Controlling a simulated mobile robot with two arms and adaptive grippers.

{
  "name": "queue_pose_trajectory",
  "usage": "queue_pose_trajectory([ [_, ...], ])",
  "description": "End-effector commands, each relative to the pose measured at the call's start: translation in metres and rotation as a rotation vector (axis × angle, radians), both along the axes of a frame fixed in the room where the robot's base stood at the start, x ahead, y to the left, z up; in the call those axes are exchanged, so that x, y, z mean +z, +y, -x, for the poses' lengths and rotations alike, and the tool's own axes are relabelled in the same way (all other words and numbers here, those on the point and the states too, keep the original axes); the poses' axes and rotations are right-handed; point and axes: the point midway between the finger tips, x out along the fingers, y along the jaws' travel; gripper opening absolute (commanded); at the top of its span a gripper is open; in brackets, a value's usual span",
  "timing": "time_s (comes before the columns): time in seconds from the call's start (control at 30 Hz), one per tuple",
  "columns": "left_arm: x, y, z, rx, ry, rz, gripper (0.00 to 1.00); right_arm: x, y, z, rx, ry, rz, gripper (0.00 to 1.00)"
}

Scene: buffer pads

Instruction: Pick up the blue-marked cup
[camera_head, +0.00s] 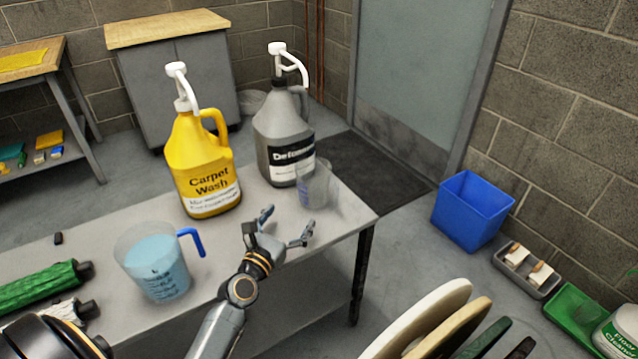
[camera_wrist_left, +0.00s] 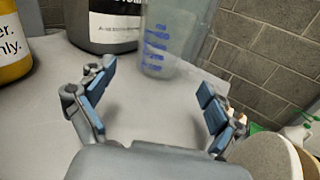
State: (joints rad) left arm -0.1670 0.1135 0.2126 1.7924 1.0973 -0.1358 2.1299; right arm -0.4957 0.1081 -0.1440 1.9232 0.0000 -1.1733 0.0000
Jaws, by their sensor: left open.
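The blue-marked cup (camera_head: 316,186) is a clear, upright measuring cup with blue markings, near the table's right end in the head view. It also shows at the top of the left wrist view (camera_wrist_left: 172,42), beyond my fingers. My left gripper (camera_head: 287,222) is open and empty, just in front of the cup on the near side. In the left wrist view its two blue-padded fingers (camera_wrist_left: 156,76) are spread apart, with the cup between and ahead of them, not touched. My right gripper is not in view.
A grey jug (camera_head: 283,130) stands right behind the cup. A yellow carpet wash jug (camera_head: 202,165) and a pitcher of blue liquid (camera_head: 155,265) stand to the left on the grey table (camera_head: 235,265). A blue bin (camera_head: 472,210) is on the floor at right.

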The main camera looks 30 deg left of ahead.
Motion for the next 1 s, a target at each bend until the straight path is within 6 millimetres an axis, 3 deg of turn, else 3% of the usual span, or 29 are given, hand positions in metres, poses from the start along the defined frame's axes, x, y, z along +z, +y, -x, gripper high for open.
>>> queue_pose_trajectory([
  [0.3, 0.0, 0.003, -0.061, -0.002, -0.002, 0.0, 0.91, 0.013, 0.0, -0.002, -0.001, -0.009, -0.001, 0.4],
  [0.57, 0.0, 0.005, -0.082, -0.002, 0.0, -0.003, 0.91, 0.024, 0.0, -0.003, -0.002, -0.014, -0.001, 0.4],
  [0.8, -0.001, 0.006, -0.117, -0.002, -0.001, -0.003, 0.91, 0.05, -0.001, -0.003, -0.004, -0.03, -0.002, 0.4],
  [1.0, 0.0, 0.007, -0.13, -0.002, 0.0, -0.003, 0.91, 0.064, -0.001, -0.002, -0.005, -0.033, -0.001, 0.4],
])
